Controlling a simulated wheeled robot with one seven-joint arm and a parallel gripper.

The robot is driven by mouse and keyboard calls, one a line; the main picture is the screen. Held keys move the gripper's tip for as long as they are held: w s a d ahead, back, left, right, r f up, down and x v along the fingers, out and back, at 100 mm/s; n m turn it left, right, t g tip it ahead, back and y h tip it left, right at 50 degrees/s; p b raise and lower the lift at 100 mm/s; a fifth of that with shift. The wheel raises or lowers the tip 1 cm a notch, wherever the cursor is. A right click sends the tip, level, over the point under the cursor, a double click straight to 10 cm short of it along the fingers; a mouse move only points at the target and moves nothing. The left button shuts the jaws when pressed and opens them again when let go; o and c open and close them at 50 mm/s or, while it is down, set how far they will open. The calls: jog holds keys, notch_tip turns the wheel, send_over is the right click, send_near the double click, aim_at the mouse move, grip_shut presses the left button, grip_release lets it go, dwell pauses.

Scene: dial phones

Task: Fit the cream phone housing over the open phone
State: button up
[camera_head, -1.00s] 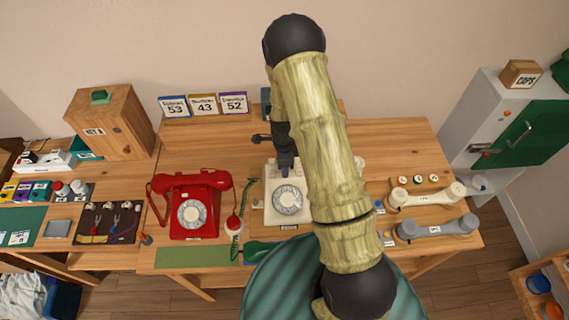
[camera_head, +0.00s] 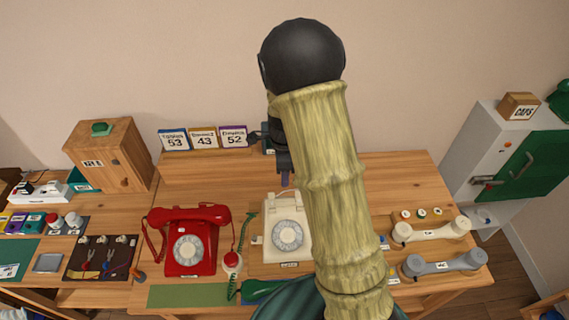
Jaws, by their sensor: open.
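The cream phone housing (camera_head: 288,211) with a grey dial (camera_head: 287,235) sits upright at the middle of the workbench. It appears seated where the open phone would be, and no open phone inside it can be seen. My arm hides its right side. My gripper (camera_head: 284,180) is above and behind the housing, pointing down, and stands apart from it in the picture. It holds nothing that I can see.
A red phone (camera_head: 190,240) stands to the left, with a green cord and a green handset (camera_head: 262,288) between and in front. Cream (camera_head: 430,230) and grey (camera_head: 445,262) handsets lie at the right. Number cards (camera_head: 203,138) stand at the back. The bench behind the phones is mostly clear.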

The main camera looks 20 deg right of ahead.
jog(key=shift+r, duration=1.9)
jog(key=s+r+n+t, duration=0.1)
jog(key=s+r+n, duration=0.1)
jog(key=s+n, duration=0.5)
jog(key=s+r+n+t, duration=0.1)
jog(key=s+r+n, duration=0.1)
jog(key=s+n, duration=0.6)
jog(key=n, duration=0.5)
jog(key=shift+s+r+t, duration=0.25)
jog(key=shift+r+t, duration=0.05)
jog(key=shift+t, duration=0.1)
jog(key=shift+c, duration=0.5)
